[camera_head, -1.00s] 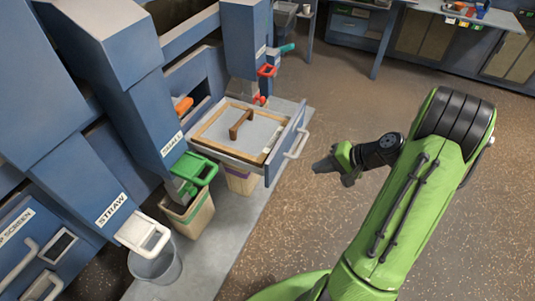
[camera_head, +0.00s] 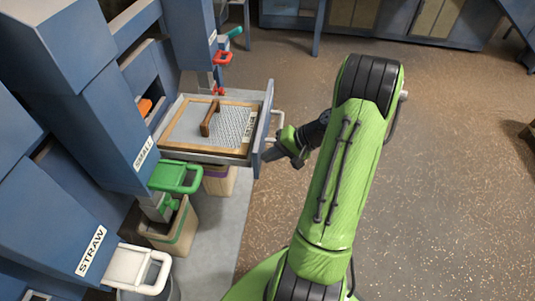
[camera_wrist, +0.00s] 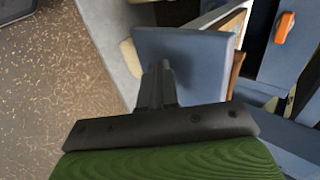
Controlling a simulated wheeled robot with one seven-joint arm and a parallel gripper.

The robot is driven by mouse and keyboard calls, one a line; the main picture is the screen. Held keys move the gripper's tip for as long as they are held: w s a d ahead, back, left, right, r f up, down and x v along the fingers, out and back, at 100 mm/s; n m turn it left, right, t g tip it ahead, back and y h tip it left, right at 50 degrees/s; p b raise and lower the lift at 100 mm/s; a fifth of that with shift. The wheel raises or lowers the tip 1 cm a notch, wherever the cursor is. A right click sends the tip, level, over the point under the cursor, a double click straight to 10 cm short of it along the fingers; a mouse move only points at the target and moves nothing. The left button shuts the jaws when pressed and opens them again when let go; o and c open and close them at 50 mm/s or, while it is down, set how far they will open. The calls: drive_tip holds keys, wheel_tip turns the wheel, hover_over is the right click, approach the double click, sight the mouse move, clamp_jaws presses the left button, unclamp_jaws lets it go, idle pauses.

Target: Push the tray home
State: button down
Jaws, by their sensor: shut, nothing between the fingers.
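The tray (camera_head: 184,155) is a pulled-out drawer with a grey rim, a blue front panel and a pale handle (camera_head: 275,125). A wood-framed mesh screen with a brown wooden grip (camera_head: 210,118) lies in it. In the wrist view the shut fingers (camera_wrist: 158,70) point at the blue front panel (camera_wrist: 195,55). I cannot tell whether they touch it.
Below the tray stand a bin with a purple band (camera_head: 218,181) and a bin under the green handle (camera_head: 175,178). A white handle (camera_head: 138,268) juts out near the STRAW label. A red handle (camera_head: 222,58) is behind the tray. The floor to the right is clear.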

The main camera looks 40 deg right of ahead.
sight(161, 145)
drive_tip(key=w+a+p, duration=0.1)
drive_tip(key=w+a, duration=0.5)
drive_tip(key=w, duration=0.1)
drive_tip(key=w+a+p, duration=0.1)
drive_tip(key=w+a, duration=0.6)
drive_tip(key=w, duration=0.1)
drive_tip(key=w+a+p, duration=0.1)
drive_tip(key=w+a, duration=0.6)
drive_tip(key=shift+w+a+r, duration=0.1)
drive_tip(key=shift+w, duration=0.2)
drive_tip(key=shift+w+a, duration=0.5)
drive_tip(key=shift+w, duration=0.1)
